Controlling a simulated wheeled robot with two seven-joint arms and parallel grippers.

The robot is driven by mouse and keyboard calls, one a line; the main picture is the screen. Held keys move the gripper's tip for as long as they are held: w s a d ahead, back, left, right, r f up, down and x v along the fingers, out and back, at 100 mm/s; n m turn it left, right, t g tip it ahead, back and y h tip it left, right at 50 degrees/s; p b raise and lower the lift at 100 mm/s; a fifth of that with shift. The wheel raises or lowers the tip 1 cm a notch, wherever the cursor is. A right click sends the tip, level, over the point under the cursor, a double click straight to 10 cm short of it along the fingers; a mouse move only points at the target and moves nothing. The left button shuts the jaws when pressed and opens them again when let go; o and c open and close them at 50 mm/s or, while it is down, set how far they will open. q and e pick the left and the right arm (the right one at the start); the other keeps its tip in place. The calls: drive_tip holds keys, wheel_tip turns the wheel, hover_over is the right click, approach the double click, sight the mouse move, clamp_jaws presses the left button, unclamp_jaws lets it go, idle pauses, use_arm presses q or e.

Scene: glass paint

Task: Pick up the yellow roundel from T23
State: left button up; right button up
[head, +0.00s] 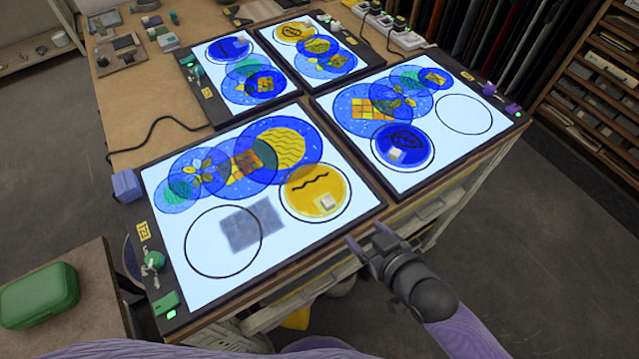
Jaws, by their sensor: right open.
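The yellow roundel (310,183) lies on the near-left light panel (170,262), which carries a yellow tag (143,232) reading T23. It has a dark wavy line and a small pale block (326,203) on it, and it sits within a black outlined circle at the panel's right. My right gripper (366,237) is open and empty, just off the panel's right front edge, to the lower right of the roundel and apart from it. My left gripper is not in view.
A green case (40,295) sits on a side bench.

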sight(329, 202)
drive_tip(key=shift+n+y, duration=0.3)
drive_tip(key=shift+y, duration=0.3)
drive_tip(key=w+a+b, duration=0.1)
drive_tip(key=w+a, duration=0.1)
drive_tip(key=w+a+b, duration=0.1)
drive_tip(key=w+a, duration=0.1)
drive_tip(key=a, duration=0.1)
drive_tip(key=w+a+b, duration=0.1)
drive_tip(key=w+a, duration=0.1)
drive_tip(key=w, duration=0.1)
drive_tip(key=shift+a+f+b, duration=0.2)
drive_tip(key=shift+f+b, duration=0.05)
drive_tip(key=shift+b, duration=0.1)
drive_tip(key=shift+w, duration=0.1)
drive_tip(key=shift+r, duration=0.1)
drive_tip(key=shift+c, duration=0.3)
clamp_jaws()
